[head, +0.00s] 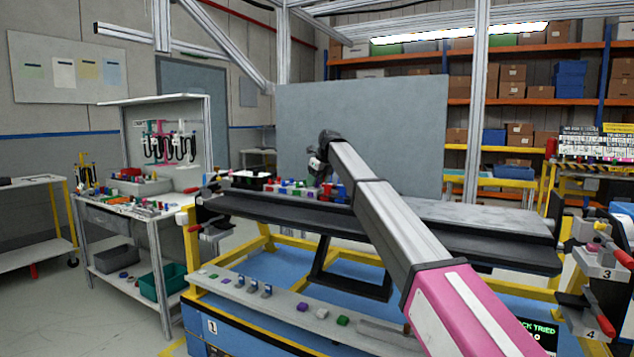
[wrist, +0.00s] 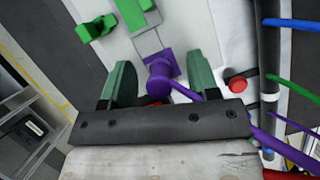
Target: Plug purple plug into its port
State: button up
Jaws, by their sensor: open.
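In the wrist view my gripper (wrist: 163,66) is open, with its two green fingers apart. A purple plug (wrist: 158,82) with a rounded body lies between the fingers, with gaps visible on both sides. A purple cable runs from it to the lower right, partly hidden by the gripper's dark palm. A purple square piece (wrist: 153,62) is just beyond the rounded body; I cannot tell whether it is part of the plug or a port. In the head view my gripper (head: 319,166) is small and dark above the dashboard module, and the purple plug cannot be made out there.
Green blocks (wrist: 135,14) stand on the pale surface ahead of the left finger. A red round piece (wrist: 237,85) is right of the right finger. A dark bar (wrist: 268,60) with blue, green and purple cables runs along the right. Coloured connectors (head: 290,188) crowd the module.

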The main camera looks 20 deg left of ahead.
jog(key=v, duration=1)
jog(key=shift+r, duration=0.35)
jog(key=shift+d, duration=0.1)
